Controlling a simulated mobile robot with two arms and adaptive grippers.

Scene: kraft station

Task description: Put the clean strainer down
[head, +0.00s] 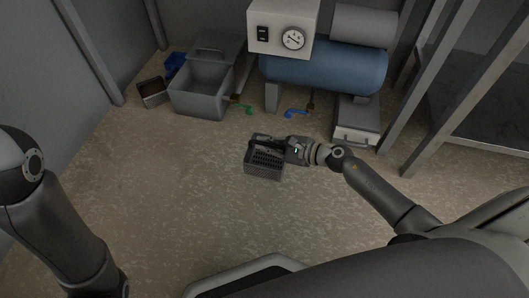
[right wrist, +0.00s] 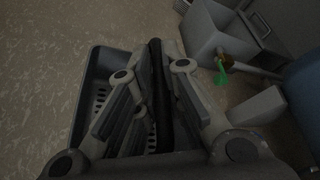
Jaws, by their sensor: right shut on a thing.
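The strainer (head: 262,171) is a dark grey basket with a holed inside and a handle across its top, near the middle of the head view. My right gripper (head: 283,146) reaches in from the right and is shut on the strainer. In the right wrist view, the fingers (right wrist: 155,95) close around the dark handle, and the basket's rim (right wrist: 88,80) and holes show at the left. The strainer looks upright; whether it touches the floor I cannot tell. My left arm shows at the left edge of the head view, but its gripper is out of view.
The floor (head: 170,190) left and front is clear.

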